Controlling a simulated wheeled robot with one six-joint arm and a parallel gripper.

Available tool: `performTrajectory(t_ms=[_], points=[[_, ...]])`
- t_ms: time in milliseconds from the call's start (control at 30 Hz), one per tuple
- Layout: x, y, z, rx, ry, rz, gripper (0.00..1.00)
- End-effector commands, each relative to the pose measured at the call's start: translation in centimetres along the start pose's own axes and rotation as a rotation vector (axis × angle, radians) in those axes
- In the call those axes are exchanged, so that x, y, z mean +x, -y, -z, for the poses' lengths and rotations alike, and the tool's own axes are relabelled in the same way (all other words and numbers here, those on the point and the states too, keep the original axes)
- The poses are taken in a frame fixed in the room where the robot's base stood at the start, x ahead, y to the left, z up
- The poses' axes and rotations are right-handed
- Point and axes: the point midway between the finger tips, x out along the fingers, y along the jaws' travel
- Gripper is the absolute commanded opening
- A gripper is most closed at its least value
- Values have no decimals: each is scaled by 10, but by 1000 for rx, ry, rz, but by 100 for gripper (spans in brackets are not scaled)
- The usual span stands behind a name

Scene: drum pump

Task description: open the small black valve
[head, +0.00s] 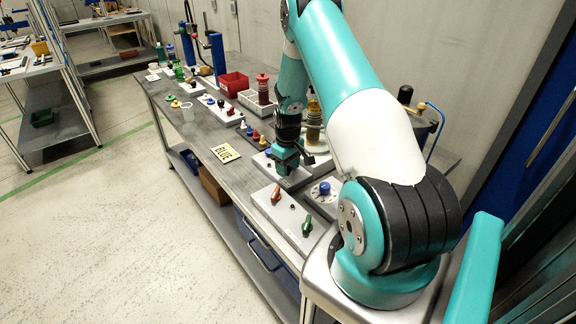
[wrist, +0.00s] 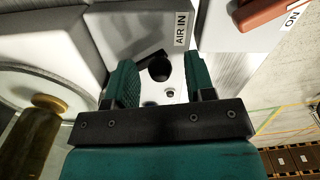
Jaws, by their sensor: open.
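A small black knob (wrist: 159,68), which looks like the valve, is near the AIR IN label (wrist: 182,29) in the wrist view. It sits between the two teal fingers of my gripper (wrist: 162,72), with a gap visible on both sides. My gripper is open and holds nothing. In the head view my gripper (head: 284,163) points down over the grey bench, and it hides the knob there. Whether the valve is open or closed cannot be told.
A red handle (wrist: 268,12) by an ON label is at the wrist view's upper right. In the head view, a plate with red and green handles (head: 291,224) and a blue knob (head: 324,188) are in front. A BLUE card (head: 225,153) lies left of my gripper.

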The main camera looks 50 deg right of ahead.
Motion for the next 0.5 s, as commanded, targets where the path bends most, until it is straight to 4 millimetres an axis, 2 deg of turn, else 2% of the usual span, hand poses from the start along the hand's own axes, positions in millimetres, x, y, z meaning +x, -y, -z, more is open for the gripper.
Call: performTrajectory(t_ms=[33,200,500], points=[[0,0,0,0,0,0,43],[0,0,0,0,0,0,4],[0,0,1,27,0,0,1]])
